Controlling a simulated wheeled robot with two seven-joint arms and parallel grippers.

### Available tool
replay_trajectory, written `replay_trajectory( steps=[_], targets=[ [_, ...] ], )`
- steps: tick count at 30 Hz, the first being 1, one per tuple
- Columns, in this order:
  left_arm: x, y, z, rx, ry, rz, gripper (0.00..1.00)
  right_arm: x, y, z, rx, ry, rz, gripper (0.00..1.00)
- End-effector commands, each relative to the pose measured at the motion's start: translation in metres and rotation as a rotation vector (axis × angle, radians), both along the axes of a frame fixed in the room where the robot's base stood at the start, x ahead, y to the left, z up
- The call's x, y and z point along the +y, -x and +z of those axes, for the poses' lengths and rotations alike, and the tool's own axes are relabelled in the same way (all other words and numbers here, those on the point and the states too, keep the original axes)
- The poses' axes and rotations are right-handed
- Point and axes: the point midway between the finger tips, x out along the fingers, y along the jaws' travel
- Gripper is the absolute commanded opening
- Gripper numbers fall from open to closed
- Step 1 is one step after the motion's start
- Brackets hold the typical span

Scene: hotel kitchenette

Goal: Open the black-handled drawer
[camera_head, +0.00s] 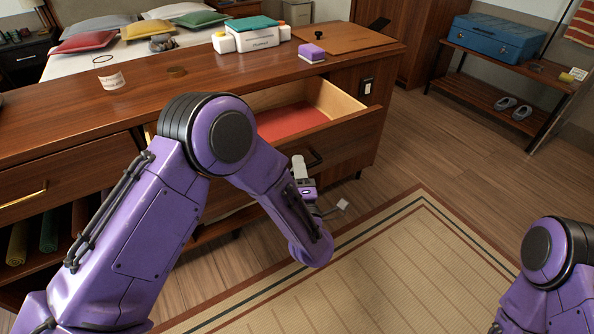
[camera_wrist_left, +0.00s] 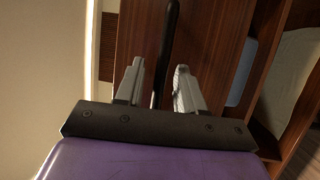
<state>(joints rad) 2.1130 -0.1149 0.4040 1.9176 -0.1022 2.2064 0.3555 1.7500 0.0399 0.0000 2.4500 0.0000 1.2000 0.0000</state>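The drawer (camera_head: 345,135) is pulled well out of the wooden cabinet, showing its pale inside and red bottom. Its black handle (camera_head: 316,158) is on the drawer front; in the left wrist view the dark handle bar (camera_wrist_left: 168,45) runs down between my fingers. My left gripper (camera_head: 302,168) is at the handle, partly hidden by my purple forearm. In the left wrist view my left gripper (camera_wrist_left: 158,85) has its grey fingers apart, one on each side of the bar, with gaps visible. My right gripper is out of view; only part of that arm shows at lower right.
A purple-and-white block (camera_head: 312,54), a white box (camera_head: 257,38) and a wooden board (camera_head: 345,38) are on the cabinet top (camera_head: 180,90). A gold-handled drawer (camera_head: 45,190) is shut at left. A striped rug (camera_head: 420,260) covers clear floor in front.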

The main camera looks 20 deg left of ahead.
Motion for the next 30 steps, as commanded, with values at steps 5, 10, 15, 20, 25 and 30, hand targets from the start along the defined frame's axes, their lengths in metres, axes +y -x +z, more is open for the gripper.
replay_trajectory(
  steps=[5,10,15,20,25,30],
  targets=[
    [-0.012,0.023,-0.005,0.002,-0.003,-0.005,0.38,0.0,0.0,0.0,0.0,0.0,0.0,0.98],
    [-0.031,0.06,-0.012,0.002,-0.003,-0.004,0.38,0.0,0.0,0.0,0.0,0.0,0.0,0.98],
    [-0.043,0.085,-0.016,0.001,-0.002,-0.001,0.38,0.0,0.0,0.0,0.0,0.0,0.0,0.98],
    [-0.046,0.093,-0.018,0.0,-0.001,0.002,0.38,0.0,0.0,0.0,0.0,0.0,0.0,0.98],
    [-0.046,0.093,-0.018,0.001,0.0,0.002,0.38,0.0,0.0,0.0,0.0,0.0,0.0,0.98],
    [-0.046,0.093,-0.018,0.001,0.0,0.002,0.38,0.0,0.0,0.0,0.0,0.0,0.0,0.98]
  ],
)
